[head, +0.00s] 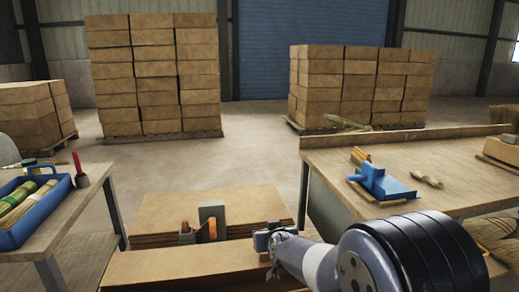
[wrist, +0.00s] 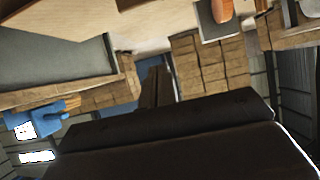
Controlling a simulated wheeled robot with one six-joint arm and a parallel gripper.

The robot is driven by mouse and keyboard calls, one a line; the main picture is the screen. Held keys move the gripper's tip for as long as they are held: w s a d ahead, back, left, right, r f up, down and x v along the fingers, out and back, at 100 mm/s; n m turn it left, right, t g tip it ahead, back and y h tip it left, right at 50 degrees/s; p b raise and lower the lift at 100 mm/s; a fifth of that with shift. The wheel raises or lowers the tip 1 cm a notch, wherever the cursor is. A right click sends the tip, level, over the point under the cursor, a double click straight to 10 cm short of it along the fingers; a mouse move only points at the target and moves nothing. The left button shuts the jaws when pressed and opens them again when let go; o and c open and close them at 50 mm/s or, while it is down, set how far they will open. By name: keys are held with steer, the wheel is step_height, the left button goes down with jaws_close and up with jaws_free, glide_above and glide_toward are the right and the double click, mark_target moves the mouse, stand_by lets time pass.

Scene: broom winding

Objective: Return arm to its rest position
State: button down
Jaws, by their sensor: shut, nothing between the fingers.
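My arm reaches in from the lower right of the head view. Its dark, ribbed near part is large, and its pale far end lies over the edge of the low cardboard stack. My gripper is small and partly hidden there. In the wrist view my gripper (wrist: 154,82) shows as two dark fingers close together, shut with nothing between them. The wrist view is strongly tilted, and a dark part of my own arm fills its lower half.
A low cardboard stack (head: 160,215) holds a grey and orange device (head: 211,223). The right bench (head: 450,170) carries a blue fixture (head: 380,183). The left table (head: 95,190) carries a blue tray (head: 40,226) and a red-handled tool (head: 79,169). Floor behind is clear up to stacked boxes (head: 153,75).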

step_height(320, 180, up, 5)
steer(key=p, duration=0.3)
glide_above(269, 263)
step_height(269, 263, down, 11)
steer(key=b, duration=0.7)
steer(key=shift+s+f, duration=0.1)
steer(key=shift+r+b, duration=0.3)
steer(key=shift+b, duration=0.4)
steer(key=w+b, duration=0.1)
steer(key=b, duration=0.1)
steer(key=shift+r+b, duration=0.1)
steer(key=shift+b, duration=0.2)
